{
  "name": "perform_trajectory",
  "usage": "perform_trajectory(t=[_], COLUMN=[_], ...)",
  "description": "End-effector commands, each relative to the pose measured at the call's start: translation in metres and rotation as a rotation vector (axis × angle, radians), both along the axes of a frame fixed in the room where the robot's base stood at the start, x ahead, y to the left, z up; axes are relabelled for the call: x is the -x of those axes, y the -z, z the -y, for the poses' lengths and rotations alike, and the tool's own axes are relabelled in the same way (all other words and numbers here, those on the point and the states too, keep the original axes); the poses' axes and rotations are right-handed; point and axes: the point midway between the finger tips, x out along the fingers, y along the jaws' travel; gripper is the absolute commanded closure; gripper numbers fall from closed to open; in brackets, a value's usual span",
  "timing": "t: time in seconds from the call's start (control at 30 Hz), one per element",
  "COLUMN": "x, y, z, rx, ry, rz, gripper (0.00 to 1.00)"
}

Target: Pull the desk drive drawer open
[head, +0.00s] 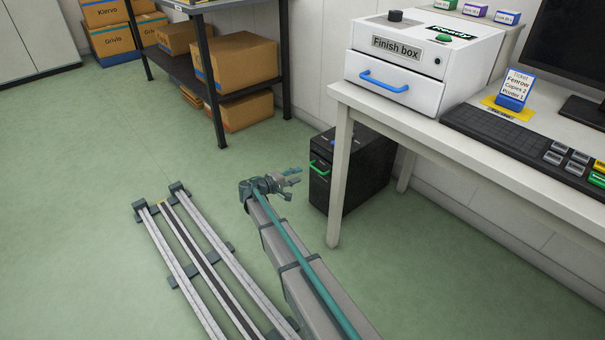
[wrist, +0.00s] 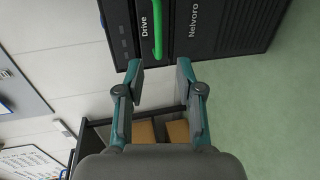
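The desk drive (head: 350,180) is a black box on the floor under the white desk. Its drawer front carries a green handle (head: 319,168), which also shows at the top of the wrist view (wrist: 157,28) beside the word "Drive". The drawer looks shut, flush with the box. My gripper (head: 296,176) is just left of the handle in the head view. In the wrist view my gripper (wrist: 159,69) has its two fingers apart with nothing between them, and the handle lies beyond the fingertips, roughly in line with the gap.
The white desk (head: 450,142) stands above the drive, with a leg (head: 340,180) in front of it. A white Finish box (head: 395,75) with a blue handle sits on the desk. A shelf with cartons (head: 235,65) stands behind.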

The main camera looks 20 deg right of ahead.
Motion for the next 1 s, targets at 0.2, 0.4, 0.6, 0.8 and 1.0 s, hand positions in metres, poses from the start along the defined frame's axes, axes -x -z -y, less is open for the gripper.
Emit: perform_trajectory(t=[0.2, 0.4, 0.6, 0.8, 1.0], x=[-0.005, -0.016, -0.026, -0.032, -0.034], y=[0.003, 0.012, 0.019, 0.022, 0.022], z=[0.015, 0.045, 0.076, 0.095, 0.1], rx=[0.005, 0.002, 0.002, 0.002, 0.002], ry=[0.002, 0.004, 0.003, 0.002, 0.001], rz=[0.017, 0.017, 0.016, 0.015, 0.016], gripper=[0.63, 0.63, 0.63, 0.63, 0.63])
